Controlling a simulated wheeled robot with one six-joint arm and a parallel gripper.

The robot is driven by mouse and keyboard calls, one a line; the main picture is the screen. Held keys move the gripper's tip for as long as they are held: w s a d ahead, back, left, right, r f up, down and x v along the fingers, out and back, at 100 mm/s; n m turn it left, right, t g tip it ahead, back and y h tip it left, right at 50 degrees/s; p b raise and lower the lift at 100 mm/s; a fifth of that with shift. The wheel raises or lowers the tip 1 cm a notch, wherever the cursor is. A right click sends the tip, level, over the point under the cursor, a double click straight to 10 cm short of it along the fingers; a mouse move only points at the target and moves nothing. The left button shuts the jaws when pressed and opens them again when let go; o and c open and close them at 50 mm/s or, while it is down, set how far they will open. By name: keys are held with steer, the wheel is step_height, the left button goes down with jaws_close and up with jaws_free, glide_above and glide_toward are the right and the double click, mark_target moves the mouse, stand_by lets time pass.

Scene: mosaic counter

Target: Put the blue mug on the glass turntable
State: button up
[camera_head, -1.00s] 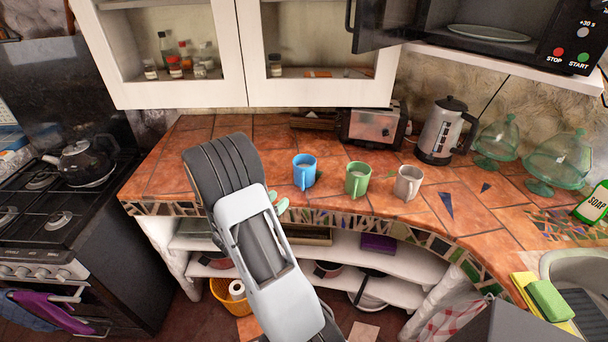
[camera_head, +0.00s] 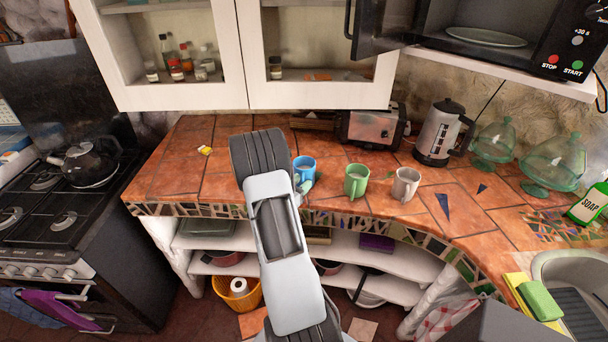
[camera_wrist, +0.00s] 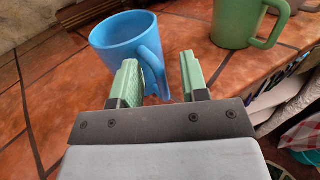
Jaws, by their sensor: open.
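The blue mug (camera_head: 307,165) stands upright on the tiled counter (camera_head: 195,170), partly hidden behind my arm in the head view. It also shows in the wrist view (camera_wrist: 115,40), its handle toward me. My gripper (camera_wrist: 160,80) is open and empty at the mug's near side. In the wrist view the handle shows in the gap between the green fingers, the left finger overlapping the mug's lower edge; contact cannot be told. The glass turntable (camera_head: 487,36) lies inside the microwave (camera_head: 455,22) at the upper right, with its door open.
A green mug (camera_head: 356,182) and a grey mug (camera_head: 405,184) stand right of the blue mug. A toaster (camera_head: 373,127) and kettle (camera_head: 440,130) stand behind. The open microwave door (camera_head: 378,24) juts out. The counter's left part is mostly clear.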

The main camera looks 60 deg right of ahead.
steer(key=shift+d, duration=0.15)
jaws_close()
stand_by(0.5)
